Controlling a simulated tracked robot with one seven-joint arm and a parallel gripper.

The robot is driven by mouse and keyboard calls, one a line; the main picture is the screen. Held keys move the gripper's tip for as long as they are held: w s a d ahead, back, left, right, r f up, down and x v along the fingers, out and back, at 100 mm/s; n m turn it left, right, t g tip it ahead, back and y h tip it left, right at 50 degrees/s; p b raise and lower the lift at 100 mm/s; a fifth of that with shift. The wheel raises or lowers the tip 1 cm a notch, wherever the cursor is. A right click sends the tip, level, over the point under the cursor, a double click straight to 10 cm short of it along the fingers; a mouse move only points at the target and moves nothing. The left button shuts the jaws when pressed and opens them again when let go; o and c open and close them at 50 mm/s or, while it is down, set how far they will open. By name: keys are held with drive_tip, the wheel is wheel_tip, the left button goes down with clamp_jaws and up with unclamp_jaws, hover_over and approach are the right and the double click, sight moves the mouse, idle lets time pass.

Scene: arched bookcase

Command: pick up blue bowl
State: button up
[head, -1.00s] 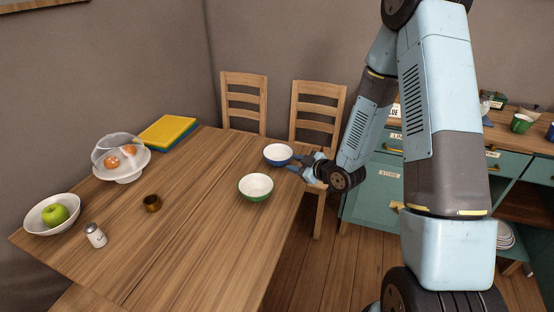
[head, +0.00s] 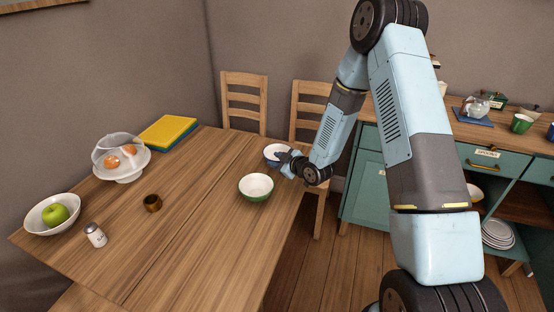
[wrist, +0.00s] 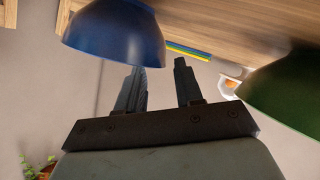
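The blue bowl (head: 271,153), white inside, stands on the wooden table near its right edge. In the head view my gripper (head: 285,159) overlaps its front right side and hides part of it. In the wrist view, which looks upside down, the blue bowl (wrist: 115,38) is at the upper left, by the tip of the left finger. My gripper (wrist: 160,82) is open, with a clear gap between the fingers and nothing held. Whether a finger touches the bowl, I cannot tell.
A green bowl (head: 256,188) stands close by, in front of the blue one; it also shows in the wrist view (wrist: 285,92). Two chairs stand behind the table.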

drive_tip(key=shift+x, duration=1.45)
drive_tip(key=shift+d, duration=0.1)
clamp_jaws()
